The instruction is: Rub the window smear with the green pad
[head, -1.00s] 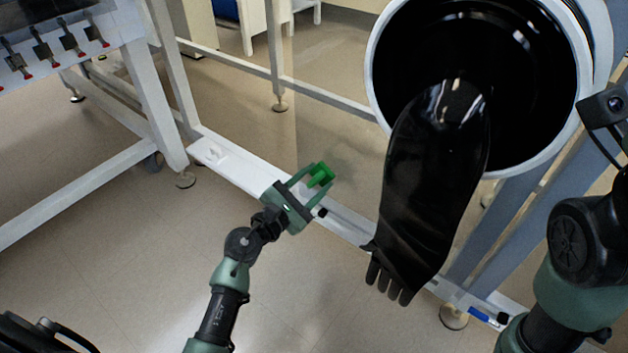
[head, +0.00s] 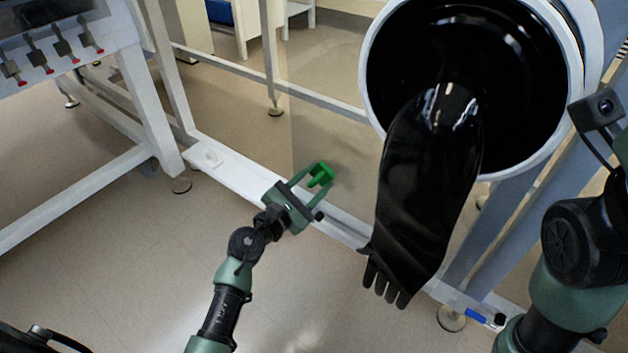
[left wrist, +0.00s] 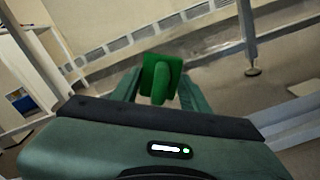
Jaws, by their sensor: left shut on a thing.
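The green pad (head: 320,174) is a small bright green block with a handle, held between the fingers of my left gripper (head: 318,181). The left gripper is shut on it, above the floor and the white lower rail in the head view. In the left wrist view the pad (left wrist: 161,78) shows its square face and rounded handle, between the two green fingers. A faint vertical edge, perhaps of a clear pane, shows near the pad in the head view. I cannot make out the smear. My right arm shows at the right edge, but its gripper is out of view.
A large round port (head: 372,60) with a hanging black glove (head: 425,200) is right of my left gripper. A white lower rail (head: 235,175) runs under it. A blue marker (head: 476,316) lies on the rail at lower right. A bench frame (head: 150,110) stands at left.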

